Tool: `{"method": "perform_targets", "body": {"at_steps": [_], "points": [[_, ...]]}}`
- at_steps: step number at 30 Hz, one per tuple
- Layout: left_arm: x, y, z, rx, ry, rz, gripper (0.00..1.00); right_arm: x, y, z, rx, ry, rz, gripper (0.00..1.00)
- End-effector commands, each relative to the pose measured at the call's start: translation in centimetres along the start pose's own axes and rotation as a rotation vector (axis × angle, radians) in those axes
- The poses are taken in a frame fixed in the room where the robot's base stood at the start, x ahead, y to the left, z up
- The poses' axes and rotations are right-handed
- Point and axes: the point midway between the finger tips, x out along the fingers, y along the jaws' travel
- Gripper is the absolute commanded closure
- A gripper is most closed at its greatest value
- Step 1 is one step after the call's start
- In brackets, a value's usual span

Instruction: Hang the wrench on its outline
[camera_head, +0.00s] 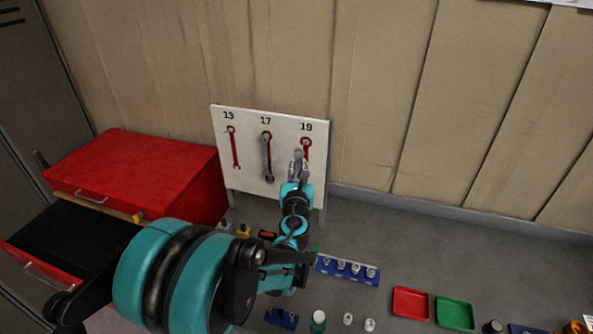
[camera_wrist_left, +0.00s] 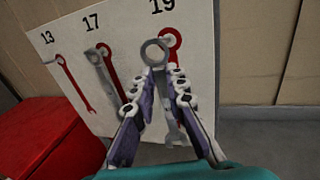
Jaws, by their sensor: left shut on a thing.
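A white board (camera_head: 222,150) stands against the wall with red wrench outlines under 13, 17 and 19. My left gripper (camera_head: 298,165) is in front of the 19 outline (camera_head: 307,143), shut on a grey wrench (camera_wrist_left: 155,53). In the left wrist view the wrench's ring end sticks up beyond the fingertips (camera_wrist_left: 157,88), a little left of and lower than the red ring of the 19 outline (camera_wrist_left: 173,42). I cannot tell whether the wrench touches the board. Its lower part is partly hidden by the fingers. My right gripper is not in view.
Another wrench (camera_head: 267,158) hangs at 17; the 13 outline (camera_head: 234,150) is bare. A red toolbox (camera_head: 135,165) with an open drawer stands left. A blue socket rail (camera_head: 347,270), a red tray (camera_head: 411,302) and a green tray (camera_head: 455,312) lie to the right.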

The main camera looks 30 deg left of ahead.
Motion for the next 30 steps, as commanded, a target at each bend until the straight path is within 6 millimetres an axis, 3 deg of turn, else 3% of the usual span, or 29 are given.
{"method": "perform_targets", "body": {"at_steps": [21, 30], "points": [[4.4, -1.2, -0.3, 0.0, 0.0, 0.0, 1.0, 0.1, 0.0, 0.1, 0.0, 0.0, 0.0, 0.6], [5.5, -1.5, -0.6, 0.0, 0.0, 0.0, 1.0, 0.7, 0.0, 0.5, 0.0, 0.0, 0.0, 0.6]]}}
